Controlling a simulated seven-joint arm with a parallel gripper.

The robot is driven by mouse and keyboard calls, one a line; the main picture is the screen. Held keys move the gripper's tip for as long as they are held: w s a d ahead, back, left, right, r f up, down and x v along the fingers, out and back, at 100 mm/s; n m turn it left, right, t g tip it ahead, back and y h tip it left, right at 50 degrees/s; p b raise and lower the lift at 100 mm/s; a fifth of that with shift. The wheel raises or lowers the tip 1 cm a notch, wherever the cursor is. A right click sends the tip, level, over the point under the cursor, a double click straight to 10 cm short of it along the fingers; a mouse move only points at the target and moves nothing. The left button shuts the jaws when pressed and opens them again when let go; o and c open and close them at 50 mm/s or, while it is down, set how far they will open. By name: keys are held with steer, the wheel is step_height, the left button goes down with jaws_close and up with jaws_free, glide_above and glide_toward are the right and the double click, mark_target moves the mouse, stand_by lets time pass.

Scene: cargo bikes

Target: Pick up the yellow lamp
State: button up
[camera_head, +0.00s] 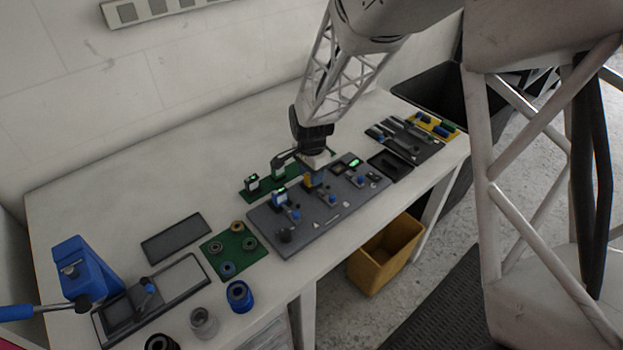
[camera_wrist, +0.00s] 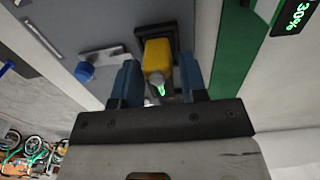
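The yellow lamp (camera_wrist: 158,56) sits in a dark square holder on the grey board, with a small green-lit tip toward me. In the head view only a small yellow part of the lamp (camera_head: 309,181) shows below my gripper (camera_head: 313,163). In the wrist view my gripper (camera_wrist: 158,70) has one blue finger on each side of the lamp. A narrow gap shows between each finger and the lamp, so it is open around the lamp and not shut on it.
A blue knob (camera_wrist: 84,72) is left of the lamp in the wrist view. A green mat (camera_wrist: 236,50) and a display reading 30% (camera_wrist: 294,14) lie to the right. The grey board (camera_head: 335,209) carries several small fixtures. A yellow bin (camera_head: 384,256) stands below the table's front edge.

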steer(key=c, duration=0.7)
steer(key=shift+r, duration=0.1)
steer(key=shift+r, duration=0.2)
steer(key=shift+r, duration=3.2)
